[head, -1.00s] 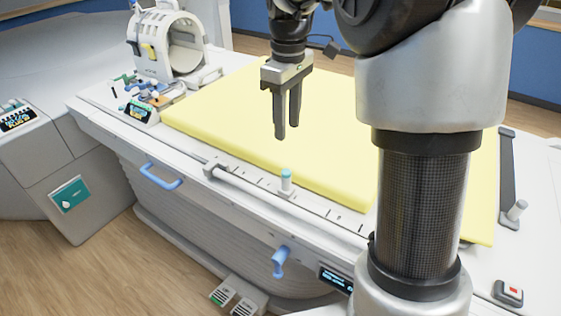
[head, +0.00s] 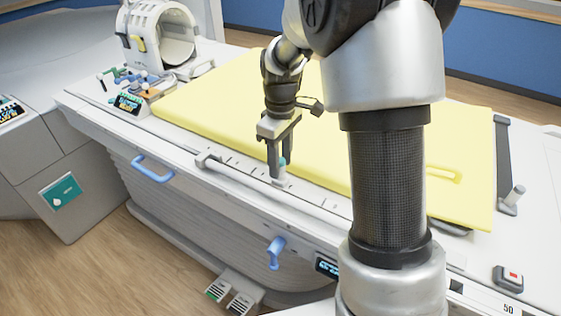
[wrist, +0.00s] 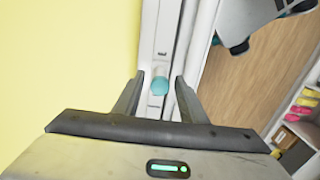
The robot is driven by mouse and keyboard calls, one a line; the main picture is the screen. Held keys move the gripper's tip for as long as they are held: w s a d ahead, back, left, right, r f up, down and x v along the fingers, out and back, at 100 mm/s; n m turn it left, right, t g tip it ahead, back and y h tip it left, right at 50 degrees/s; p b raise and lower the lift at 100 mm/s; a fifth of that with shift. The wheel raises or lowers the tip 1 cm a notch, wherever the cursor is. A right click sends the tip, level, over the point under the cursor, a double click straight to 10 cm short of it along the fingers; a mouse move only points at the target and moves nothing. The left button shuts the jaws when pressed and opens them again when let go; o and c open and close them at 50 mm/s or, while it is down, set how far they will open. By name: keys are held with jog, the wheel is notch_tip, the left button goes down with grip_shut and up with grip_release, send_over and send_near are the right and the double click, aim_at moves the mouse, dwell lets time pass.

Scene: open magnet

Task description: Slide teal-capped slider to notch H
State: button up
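The teal-capped slider (head: 282,163) stands on the rail along the near edge of the bed. In the wrist view its teal cap (wrist: 160,86) lies between the two fingertips, with a gap visible on both sides. My gripper (head: 277,172) points down at the slider, its fingers spread around the cap; it also shows in the wrist view (wrist: 159,84). In the head view a finger partly hides the slider. Small tick marks run along the rail (head: 325,205), but no notch letter is readable, so I cannot tell which is H.
A yellow mattress (head: 220,105) lies just behind the rail. A blue handle (head: 152,170) and a blue lever (head: 275,252) stick out from the bed's side. A white ring-shaped coil (head: 155,40) stands at the far left end.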

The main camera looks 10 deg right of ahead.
grip_shut()
